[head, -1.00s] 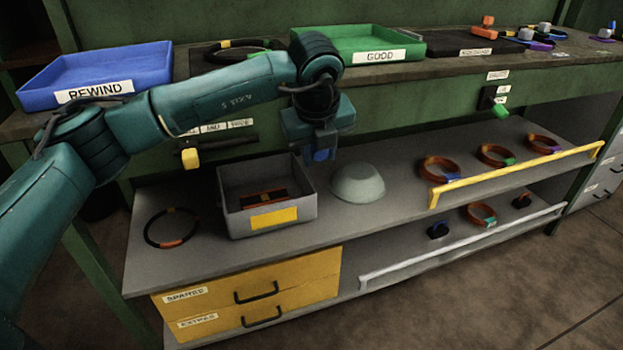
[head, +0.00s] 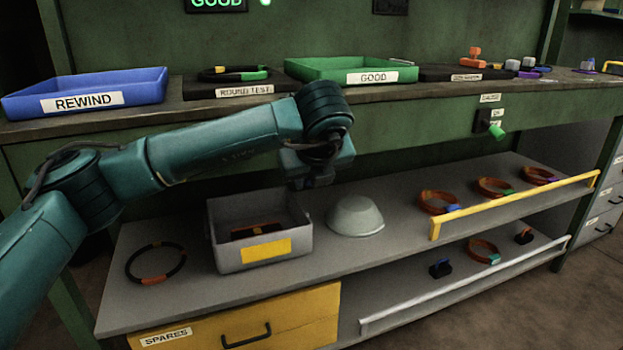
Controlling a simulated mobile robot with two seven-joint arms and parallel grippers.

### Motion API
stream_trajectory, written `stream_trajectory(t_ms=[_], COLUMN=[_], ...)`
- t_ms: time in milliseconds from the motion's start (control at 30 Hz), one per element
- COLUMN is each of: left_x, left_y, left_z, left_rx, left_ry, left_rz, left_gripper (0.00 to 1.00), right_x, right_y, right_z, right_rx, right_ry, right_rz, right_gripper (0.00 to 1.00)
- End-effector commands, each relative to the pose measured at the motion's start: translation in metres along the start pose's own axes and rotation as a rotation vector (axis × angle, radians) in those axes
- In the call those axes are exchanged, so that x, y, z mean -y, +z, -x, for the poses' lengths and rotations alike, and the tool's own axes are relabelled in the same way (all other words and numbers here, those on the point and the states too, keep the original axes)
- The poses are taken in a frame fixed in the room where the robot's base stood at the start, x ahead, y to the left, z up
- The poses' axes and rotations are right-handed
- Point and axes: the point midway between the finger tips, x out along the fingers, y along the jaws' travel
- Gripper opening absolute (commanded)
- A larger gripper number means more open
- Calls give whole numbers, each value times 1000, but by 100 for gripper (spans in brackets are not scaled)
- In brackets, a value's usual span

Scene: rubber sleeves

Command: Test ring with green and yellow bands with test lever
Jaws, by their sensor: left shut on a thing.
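The ring with green and yellow bands (head: 236,73) is black and lies flat on the dark pad labelled ROUND TEST (head: 243,90). A lever with a green end (head: 497,131) sticks out of the bench front at right; I cannot tell whether it is the test lever. A sign above reads GOOD (head: 216,2) in green, with a green light beside it. My left gripper (head: 312,182) points down before the bench front, above the bowl and bin. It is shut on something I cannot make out. My right gripper is not in view.
A blue REWIND tray (head: 84,99) and a green GOOD tray (head: 374,78) flank the pad.

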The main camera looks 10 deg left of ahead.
Motion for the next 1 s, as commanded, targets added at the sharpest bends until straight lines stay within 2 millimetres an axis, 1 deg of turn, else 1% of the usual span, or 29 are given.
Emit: stream_trajectory(t_ms=[167,200,400,433,667,767,867,1000], left_x=[0,0,0,0,0,0,1,1], left_y=[0,0,0,0,0,1,1,2], left_z=[-1,-1,-1,-1,0,7,22,53], left_rx=[4,4,2,1,0,0,2,2], left_ry=[0,1,1,1,1,-1,-2,-4], left_rz=[-3,-3,-1,-1,0,-1,0,-2], left_gripper=[0,33,50,51,51,51,51,51], right_x=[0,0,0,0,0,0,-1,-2], right_y=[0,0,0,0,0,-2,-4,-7], right_z=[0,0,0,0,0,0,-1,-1], right_rx=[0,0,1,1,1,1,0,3], right_ry=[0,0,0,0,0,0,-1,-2], right_rz=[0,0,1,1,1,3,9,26], right_gripper=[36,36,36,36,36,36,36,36])
